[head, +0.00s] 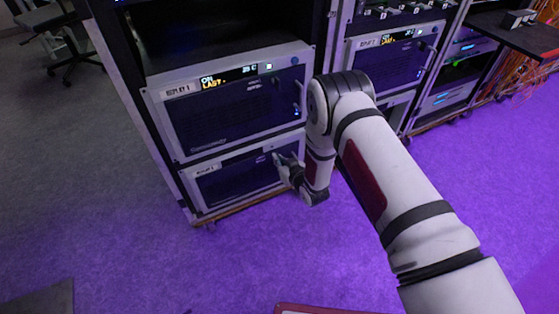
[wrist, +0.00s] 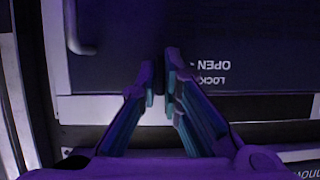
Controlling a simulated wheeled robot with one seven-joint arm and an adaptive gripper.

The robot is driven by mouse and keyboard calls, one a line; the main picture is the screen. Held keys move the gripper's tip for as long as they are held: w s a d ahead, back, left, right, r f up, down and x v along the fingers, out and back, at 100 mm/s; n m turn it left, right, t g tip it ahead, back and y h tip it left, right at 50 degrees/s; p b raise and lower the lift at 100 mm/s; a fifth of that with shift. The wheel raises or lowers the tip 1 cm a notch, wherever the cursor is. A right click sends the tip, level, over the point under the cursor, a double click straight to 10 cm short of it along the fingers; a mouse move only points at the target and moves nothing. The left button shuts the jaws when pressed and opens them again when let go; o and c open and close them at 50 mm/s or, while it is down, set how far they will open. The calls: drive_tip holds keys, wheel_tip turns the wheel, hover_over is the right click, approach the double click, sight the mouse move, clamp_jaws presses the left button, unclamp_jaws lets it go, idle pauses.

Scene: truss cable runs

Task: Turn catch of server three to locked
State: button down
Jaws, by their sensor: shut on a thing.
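My gripper (head: 284,163) is at the right side of the front of the lower server (head: 232,182) in the near rack. The server's name plate is too small to read surely. In the wrist view my gripper (wrist: 160,78) is shut on a small dark catch (wrist: 159,88), with one finger on each side. The catch is mostly hidden between the fingers, so its exact angle cannot be told. Upside-down OPEN (wrist: 214,65) and LOCK (wrist: 214,80) markings are on the panel just right of the fingers.
A bent handle (wrist: 78,35) stands out at the left of the panel in the wrist view. An upper server (head: 230,105) with a lit display sits directly above the lower one. Another rack (head: 392,60) stands to the right. The purple floor in front is mostly clear.

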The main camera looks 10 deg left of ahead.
drive_tip(key=c, duration=1.8)
unclamp_jaws()
drive_tip(key=shift+o, duration=0.2)
drive_tip(key=v, duration=1.2)
